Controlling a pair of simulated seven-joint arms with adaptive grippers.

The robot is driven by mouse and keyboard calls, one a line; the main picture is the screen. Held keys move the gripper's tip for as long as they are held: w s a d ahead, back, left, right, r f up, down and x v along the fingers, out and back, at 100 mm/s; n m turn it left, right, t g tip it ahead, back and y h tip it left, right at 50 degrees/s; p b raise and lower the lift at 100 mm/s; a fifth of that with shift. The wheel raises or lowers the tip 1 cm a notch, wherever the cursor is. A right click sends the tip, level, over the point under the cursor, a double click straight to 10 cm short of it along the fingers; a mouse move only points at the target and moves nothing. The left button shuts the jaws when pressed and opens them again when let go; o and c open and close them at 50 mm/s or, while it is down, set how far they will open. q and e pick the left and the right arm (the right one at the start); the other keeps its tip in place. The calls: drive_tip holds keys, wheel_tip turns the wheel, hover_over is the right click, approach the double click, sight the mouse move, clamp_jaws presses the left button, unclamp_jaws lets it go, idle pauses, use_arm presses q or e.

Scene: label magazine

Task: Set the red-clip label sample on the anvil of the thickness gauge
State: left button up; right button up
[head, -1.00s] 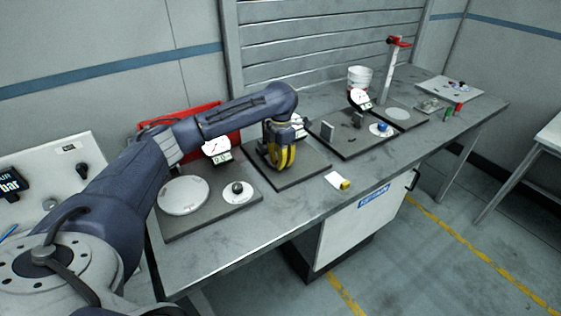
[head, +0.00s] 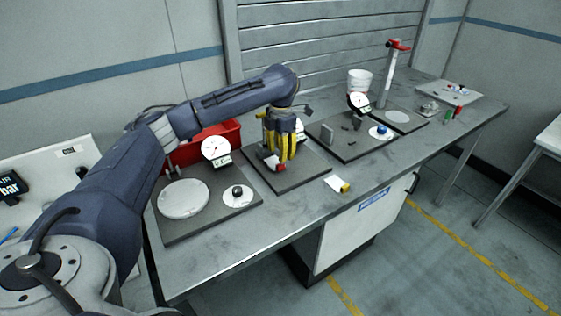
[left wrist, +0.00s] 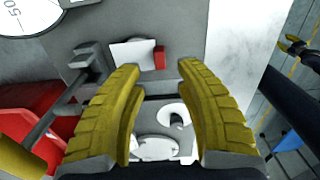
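The red-clip label sample shows in the left wrist view as a white label (left wrist: 132,55) with a red clip (left wrist: 159,57), beside a dark block. In the head view its red clip (head: 279,168) is just below the left gripper (head: 282,157). The left gripper's yellow fingers (left wrist: 157,68) are apart in the left wrist view, with the sample just beyond their tips. A dial gauge (head: 300,128) on the same dark base (head: 304,178) is partly hidden behind the gripper. I cannot tell whether the sample lies on an anvil. A yellow-and-dark shape (left wrist: 298,46), possibly my right gripper, is at the right edge.
A yellow-clip sample (head: 338,184) lies near the table's front edge. Right stands another dial station (head: 358,101). The front strip of table is mostly clear.

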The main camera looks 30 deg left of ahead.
use_arm(q)
wheel_tip(320, 180, up, 6)
drive_tip(key=shift+r, duration=0.25)
drive_tip(key=shift+d, duration=0.1)
idle(0.4)
